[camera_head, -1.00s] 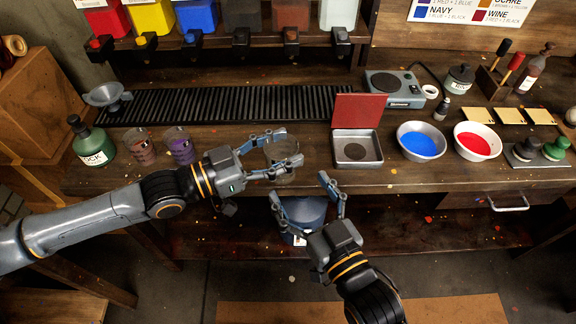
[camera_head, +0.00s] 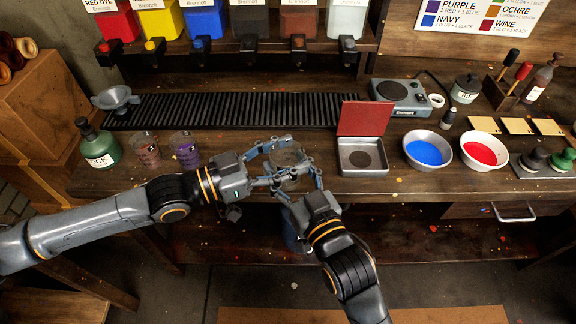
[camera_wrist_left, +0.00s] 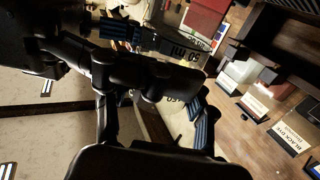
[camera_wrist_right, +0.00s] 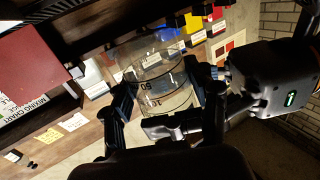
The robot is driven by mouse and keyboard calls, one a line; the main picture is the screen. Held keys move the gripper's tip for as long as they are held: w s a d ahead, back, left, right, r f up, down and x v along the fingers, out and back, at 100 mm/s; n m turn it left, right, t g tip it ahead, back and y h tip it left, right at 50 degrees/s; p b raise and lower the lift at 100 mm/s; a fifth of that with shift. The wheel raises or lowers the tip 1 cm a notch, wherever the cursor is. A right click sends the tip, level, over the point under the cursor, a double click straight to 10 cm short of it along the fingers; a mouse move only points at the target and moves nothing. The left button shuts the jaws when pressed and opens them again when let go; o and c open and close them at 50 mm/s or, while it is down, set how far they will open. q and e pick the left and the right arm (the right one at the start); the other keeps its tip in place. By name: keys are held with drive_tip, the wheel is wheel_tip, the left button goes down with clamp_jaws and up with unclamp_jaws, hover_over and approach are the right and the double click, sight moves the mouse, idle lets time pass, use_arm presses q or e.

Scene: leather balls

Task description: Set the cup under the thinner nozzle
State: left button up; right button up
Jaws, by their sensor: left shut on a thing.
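The cup (camera_head: 288,158) is a clear glass beaker with black graduation marks, held above the front edge of the bench. My left gripper (camera_head: 291,152) is shut on it from the left. My right gripper (camera_head: 298,173) is at the cup from below right; in the right wrist view its fingers lie on either side of the cup (camera_wrist_right: 155,75). I cannot tell if they press on it. The cup looks empty. Black nozzles (camera_head: 347,44) hang under a row of dye containers at the back. The rightmost container (camera_head: 346,17) is pale grey; its label is unreadable.
A black slatted drip grate (camera_head: 230,110) runs below the nozzles. Two stained beakers (camera_head: 185,150), a green bottle (camera_head: 99,145) and a funnel (camera_head: 116,99) stand at left. An open-lidded metal box (camera_head: 362,157) and blue (camera_head: 427,150) and red (camera_head: 484,150) bowls stand at right.

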drive_tip(key=c, duration=0.5)
use_arm(q)
drive_tip(key=o, duration=1.2)
use_arm(e)
drive_tip(key=shift+c, duration=0.6)
use_arm(q)
drive_tip(key=shift+a, duration=0.1)
